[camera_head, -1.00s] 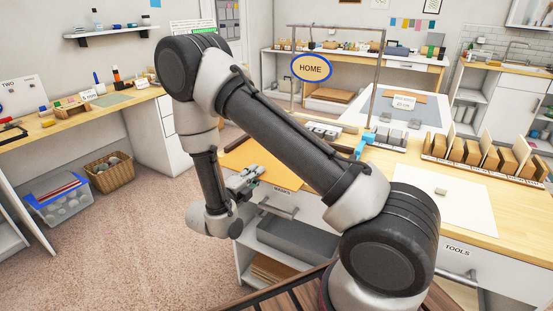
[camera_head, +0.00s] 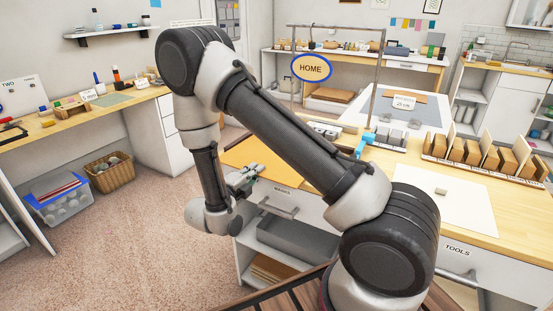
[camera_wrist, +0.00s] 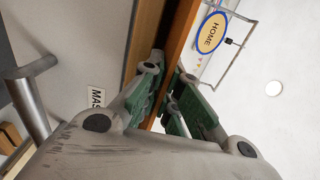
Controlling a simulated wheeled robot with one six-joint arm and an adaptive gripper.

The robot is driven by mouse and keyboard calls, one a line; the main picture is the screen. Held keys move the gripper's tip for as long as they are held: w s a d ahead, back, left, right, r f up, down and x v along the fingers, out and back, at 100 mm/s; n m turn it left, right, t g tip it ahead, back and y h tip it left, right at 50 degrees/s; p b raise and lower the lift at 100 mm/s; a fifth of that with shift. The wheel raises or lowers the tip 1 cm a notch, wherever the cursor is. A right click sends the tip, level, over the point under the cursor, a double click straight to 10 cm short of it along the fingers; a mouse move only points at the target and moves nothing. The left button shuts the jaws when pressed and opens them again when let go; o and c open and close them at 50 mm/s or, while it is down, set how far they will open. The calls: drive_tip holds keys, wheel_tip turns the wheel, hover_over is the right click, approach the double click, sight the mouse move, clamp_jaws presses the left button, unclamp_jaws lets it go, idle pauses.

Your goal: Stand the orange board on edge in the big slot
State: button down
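The orange board (camera_head: 262,155) lies flat on the left end of the wooden counter, partly behind my arm. My gripper (camera_head: 250,176) is at its near left edge, beside the counter front. In the wrist view the board's edge (camera_wrist: 181,38) runs between my green-padded fingers (camera_wrist: 168,85), one on each side; they look closed on it. Grey slotted blocks (camera_head: 391,137) stand on the counter beside a blue piece (camera_head: 365,144), with another grey block (camera_head: 322,131) to their left. I cannot tell which opening is the big slot.
A metal frame with a HOME sign (camera_head: 312,67) rises over the counter. A rack of wooden blocks (camera_head: 485,155) stands at the right, behind a pale sheet (camera_head: 445,200) with a small block. A drawer handle (camera_head: 278,208) juts out below my gripper. Floor at left is open.

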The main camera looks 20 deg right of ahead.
wheel_tip(320, 180, up, 13)
idle(1.3)
drive_tip(key=c, duration=2)
unclamp_jaws()
clamp_jaws()
